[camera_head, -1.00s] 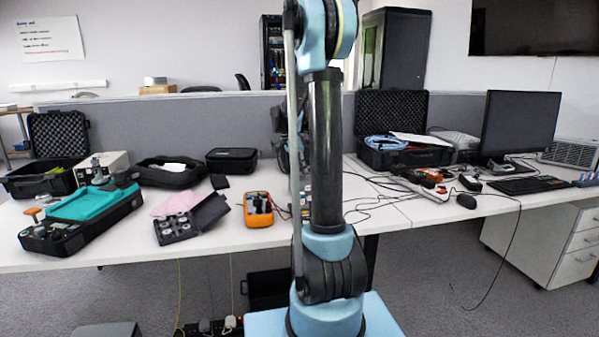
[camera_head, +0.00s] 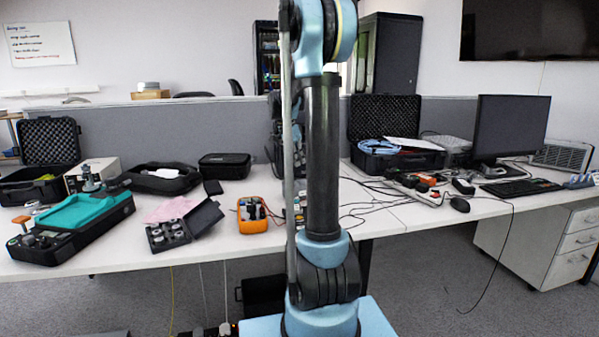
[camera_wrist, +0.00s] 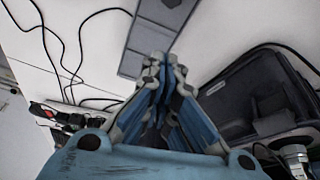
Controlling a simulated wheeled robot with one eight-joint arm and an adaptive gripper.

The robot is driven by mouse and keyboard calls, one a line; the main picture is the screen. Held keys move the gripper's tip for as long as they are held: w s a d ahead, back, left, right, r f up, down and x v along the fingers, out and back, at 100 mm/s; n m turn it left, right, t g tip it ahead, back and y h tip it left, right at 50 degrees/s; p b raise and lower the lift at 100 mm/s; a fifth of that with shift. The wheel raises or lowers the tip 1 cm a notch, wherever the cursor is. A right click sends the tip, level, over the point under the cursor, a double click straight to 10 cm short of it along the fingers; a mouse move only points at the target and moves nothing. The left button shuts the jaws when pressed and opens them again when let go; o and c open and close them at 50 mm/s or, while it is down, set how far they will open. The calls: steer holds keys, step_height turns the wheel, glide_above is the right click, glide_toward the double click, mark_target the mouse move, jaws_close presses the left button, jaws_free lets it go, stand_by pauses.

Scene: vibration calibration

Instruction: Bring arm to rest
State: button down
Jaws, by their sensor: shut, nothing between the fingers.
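My arm (camera_head: 323,150) stands upright in the middle of the head view, its dark tube and light blue joints in front of the workbench. My gripper (camera_wrist: 166,62) shows in the wrist view, its blue fingers together and empty. It points toward a white surface with a grey strip (camera_wrist: 150,38). The fingers are above or in front of this surface; I cannot tell the exact gap. In the head view my gripper cannot be made out behind the arm.
The white bench (camera_head: 410,215) carries a teal-topped case (camera_head: 85,212), an orange meter (camera_head: 252,215), an open black case (camera_head: 385,125) and a monitor (camera_head: 511,127). In the wrist view, an open dark case (camera_wrist: 255,90) lies right of the fingers and cables (camera_wrist: 62,50) lie left.

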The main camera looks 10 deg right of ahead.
steer(key=s+a+n+y, duration=0.15)
steer(key=s+n, duration=0.25)
steer(key=s, duration=0.7)
steer(key=s+a+n, duration=0.3)
steer(key=s, duration=0.8)
steer(key=s+a+f+n+y, duration=0.1)
steer(key=s+f+n, duration=0.3)
steer(key=s, duration=0.5)
steer(key=s+a+f+n+t+y, duration=0.1)
steer(key=s+a+f+n, duration=0.2)
steer(key=s+f, duration=0.6)
steer(key=shift+s+f+n, duration=0.25)
steer(key=shift+s+n, duration=0.15)
steer(key=shift+n, duration=0.2)
steer(key=shift+w+f, duration=0.2)
steer(key=shift+w, duration=0.2)
